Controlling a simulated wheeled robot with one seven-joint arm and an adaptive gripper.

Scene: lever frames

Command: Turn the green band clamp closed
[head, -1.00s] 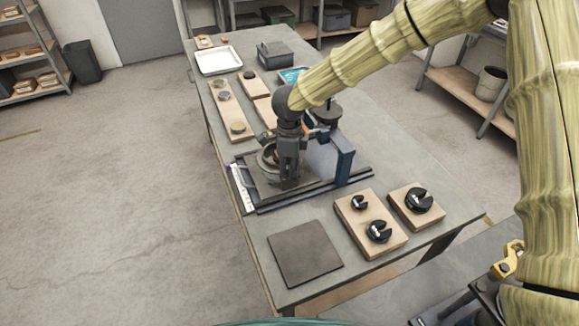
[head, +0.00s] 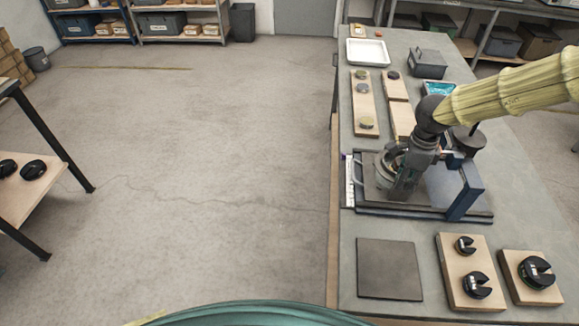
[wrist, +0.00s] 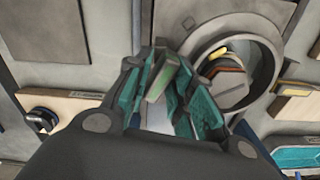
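In the wrist view, a green bar (wrist: 164,80), seemingly the green band clamp's lever, stands between the two teal-lined fingers of my gripper (wrist: 165,90). Gaps show beside it, so the fingers look open around it, not pressed on it. A grey ring (wrist: 273,50) is just right of the fingers, with an orange-edged part and a yellow piece inside. In the head view my gripper (head: 403,190) points down at the right side of this ring (head: 384,178), over a dark base plate. The green bar is hidden there by my gripper.
A blue upright bracket (head: 466,195) stands close right of my gripper. A dark square plate (head: 390,268) and wooden blocks (head: 467,245) with notched black discs lie in front. A white tray (head: 368,52) and grey box (head: 428,64) stand at the back.

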